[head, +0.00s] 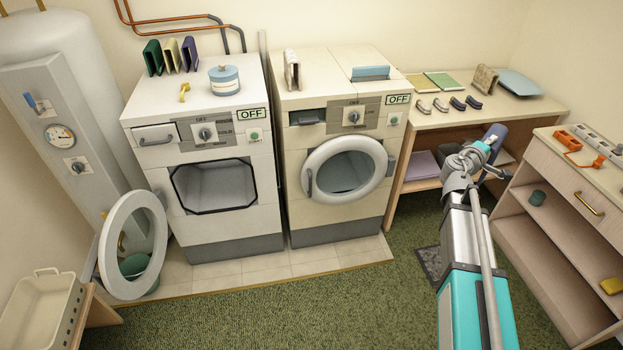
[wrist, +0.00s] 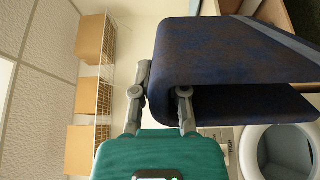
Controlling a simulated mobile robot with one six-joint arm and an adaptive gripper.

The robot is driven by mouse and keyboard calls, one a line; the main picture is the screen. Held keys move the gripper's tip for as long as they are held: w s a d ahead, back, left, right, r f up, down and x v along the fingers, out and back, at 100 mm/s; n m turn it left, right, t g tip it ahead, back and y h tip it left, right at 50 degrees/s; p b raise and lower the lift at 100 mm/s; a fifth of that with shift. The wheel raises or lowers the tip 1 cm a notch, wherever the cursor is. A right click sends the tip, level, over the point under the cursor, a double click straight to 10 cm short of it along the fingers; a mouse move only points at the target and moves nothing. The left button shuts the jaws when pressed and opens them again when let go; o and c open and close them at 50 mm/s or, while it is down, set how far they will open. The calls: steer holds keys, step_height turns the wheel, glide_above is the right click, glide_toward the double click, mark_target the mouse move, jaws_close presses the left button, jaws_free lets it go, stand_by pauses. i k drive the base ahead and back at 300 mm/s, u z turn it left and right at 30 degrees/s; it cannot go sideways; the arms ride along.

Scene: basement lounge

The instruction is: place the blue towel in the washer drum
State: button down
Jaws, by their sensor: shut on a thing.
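My gripper (head: 490,150) is shut on a folded dark blue towel (head: 496,133), raised in front of the table at the right. In the wrist view the towel (wrist: 225,65) hangs folded over between the fingers of my gripper (wrist: 160,105). The left machine (head: 232,225) has its round door (head: 132,245) swung open to the left, baring a dark-edged opening (head: 213,186). The right machine (head: 335,215) has its round door (head: 345,170) closed. Both have OFF labels. I cannot tell which is the washer.
A table (head: 500,112) with folded cloths and small dark curved items stands right of the machines. A drawer cabinet (head: 575,180) is at far right. A white tank (head: 60,120) and a cream basket (head: 42,310) are at left.

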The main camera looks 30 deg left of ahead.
mark_target(212, 196)
steer(key=z, duration=1.6)
steer(key=i, duration=0.1)
steer(key=u, duration=3.5)
steer(key=i, duration=1)
